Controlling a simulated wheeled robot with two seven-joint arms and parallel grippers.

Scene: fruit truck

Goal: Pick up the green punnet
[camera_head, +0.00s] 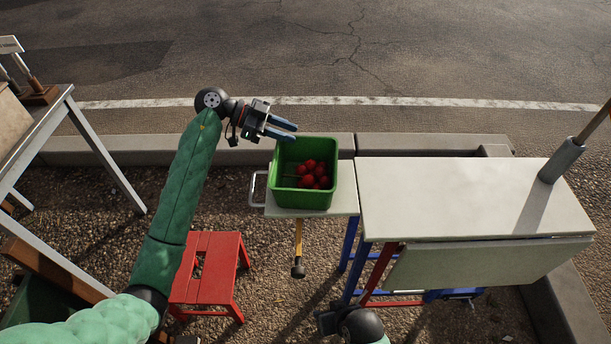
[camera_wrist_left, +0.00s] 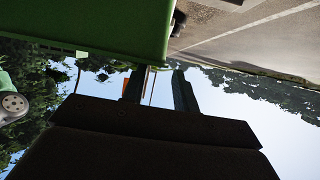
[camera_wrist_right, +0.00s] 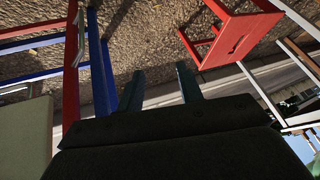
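The green punnet (camera_head: 318,197) holds several red fruits (camera_head: 310,172) and stands upright on a small pale side shelf (camera_head: 344,203). Its green wall fills the upper left of the left wrist view (camera_wrist_left: 90,25). My left gripper (camera_head: 288,131) is at the punnet's far left corner, its fingers apart with nothing seen between them. Whether a finger touches the rim is unclear. My right gripper shows in the right wrist view (camera_wrist_right: 160,88) with its fingers apart and empty, low among the table legs and facing the red stool.
A white-topped table (camera_head: 450,190) with a hanging leaf (camera_head: 480,265) adjoins the shelf on the right. A red stool (camera_head: 208,270) stands below left. A metal handle (camera_head: 254,188) sticks out at the shelf's left. A grey table (camera_head: 40,125) stands far left. A kerb runs behind.

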